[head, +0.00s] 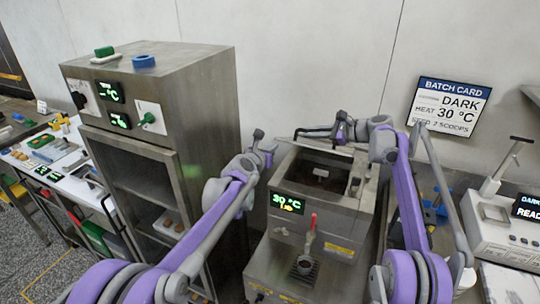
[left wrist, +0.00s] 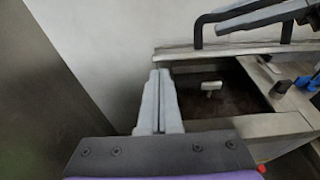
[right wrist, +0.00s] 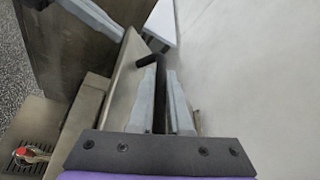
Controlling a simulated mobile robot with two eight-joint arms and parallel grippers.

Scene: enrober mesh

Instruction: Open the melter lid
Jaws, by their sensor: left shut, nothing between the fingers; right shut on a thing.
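The melter (head: 318,205) stands in the middle of the head view, a steel box with a green display. Its tank (head: 318,172) is uncovered, with dark brown contents and a small pale piece; it also shows in the left wrist view (left wrist: 213,103). The lid (left wrist: 225,52) appears raised at the tank's back edge, with its black handle (left wrist: 198,33) on top. My right gripper (head: 340,130) is shut on the handle; in its wrist view (right wrist: 163,85) the lid plate runs just left of the fingers. My left gripper (head: 258,136) is shut, empty, left of the tank.
A tall steel cabinet (head: 210,110) stands close to the left of the melter. The wall is just behind the lid. A batch card (head: 448,103) hangs at right, above a white machine (head: 505,220). A tap with a red handle (head: 312,225) sticks out at the melter's front.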

